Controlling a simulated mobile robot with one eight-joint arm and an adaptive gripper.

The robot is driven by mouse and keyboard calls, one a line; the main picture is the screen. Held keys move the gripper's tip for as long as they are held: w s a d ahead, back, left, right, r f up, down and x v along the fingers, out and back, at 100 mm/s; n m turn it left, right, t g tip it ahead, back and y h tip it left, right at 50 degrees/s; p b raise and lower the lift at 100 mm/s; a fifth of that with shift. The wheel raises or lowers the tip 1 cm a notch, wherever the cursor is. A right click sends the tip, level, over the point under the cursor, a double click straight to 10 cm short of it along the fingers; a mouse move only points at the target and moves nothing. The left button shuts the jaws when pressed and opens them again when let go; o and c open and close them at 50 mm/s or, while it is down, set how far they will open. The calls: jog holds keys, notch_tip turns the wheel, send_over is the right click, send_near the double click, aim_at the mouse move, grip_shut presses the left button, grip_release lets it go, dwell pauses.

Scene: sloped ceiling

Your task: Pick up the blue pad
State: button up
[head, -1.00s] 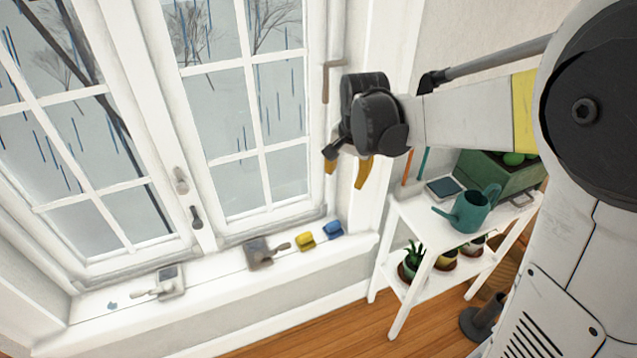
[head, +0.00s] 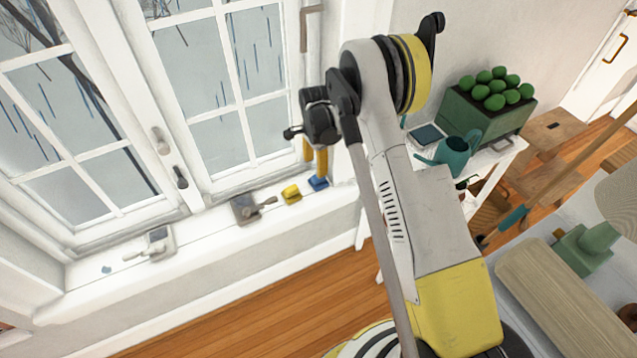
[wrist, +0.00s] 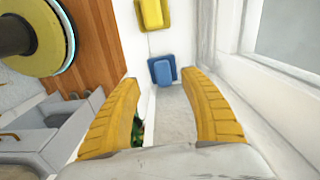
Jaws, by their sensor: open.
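The blue pad (head: 318,183) lies on the white window sill, at the right end of the things there in the head view. In the wrist view the blue pad (wrist: 163,71) shows beyond and between my fingertips, with a raised lighter blue block on a darker base. My gripper (head: 316,160) has yellow fingers pointing down, close above the pad in the head view. In the wrist view my gripper (wrist: 165,82) is open, with nothing between its fingers. A yellow pad (head: 291,194) lies beside the blue one, and also shows in the wrist view (wrist: 153,13).
A grey tool with a handle (head: 246,208) and another (head: 158,243) lie farther left on the sill (head: 208,232). The window frame rises close behind. A white shelf with a teal watering can (head: 453,157) and a green planter (head: 484,120) stands to the right.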

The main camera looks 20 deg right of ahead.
aim_at(315, 177)
jog(key=f+b, duration=0.3)
jog(key=f, duration=0.4)
jog(key=shift+w+f+b, duration=0.1)
jog(key=shift+w+b, duration=0.1)
jog(key=shift+b, duration=0.1)
jog(key=c, duration=1)
